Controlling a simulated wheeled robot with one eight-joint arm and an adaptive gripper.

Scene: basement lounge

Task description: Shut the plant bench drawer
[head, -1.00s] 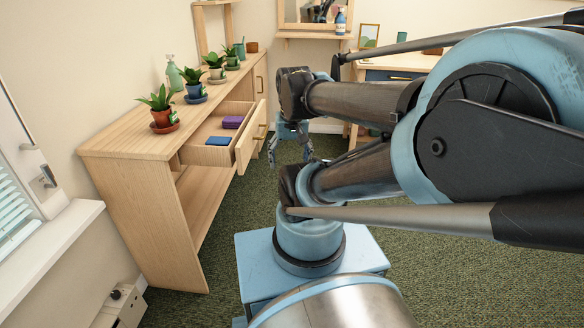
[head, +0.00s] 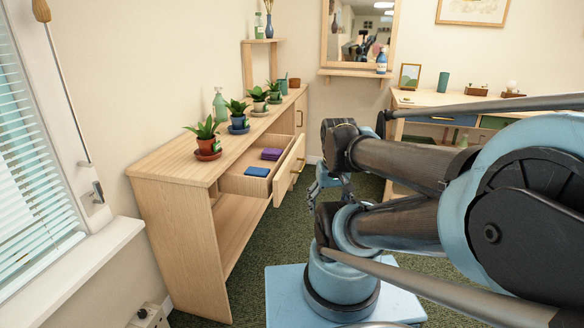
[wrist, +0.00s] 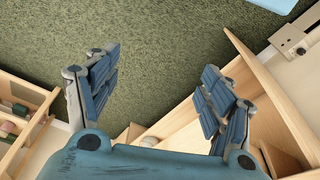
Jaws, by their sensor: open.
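The plant bench (head: 165,161) is a long light-wood cabinet along the left wall. Its drawer (head: 289,172) is pulled out, with a brass handle (head: 299,165) on its front. A folded purple cloth (head: 272,154) and a blue item (head: 257,172) lie inside. My gripper (head: 318,190) hangs just right of the drawer front in the head view, partly hidden by my arm; I cannot tell whether it touches. In the wrist view my gripper (wrist: 158,80) has its fingers spread with nothing between them. Light-wood bench panels show at the right there.
A desk (head: 425,97) stands at the back right. A window sill (head: 75,268) is at the left. Green carpet (head: 250,255) lies between.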

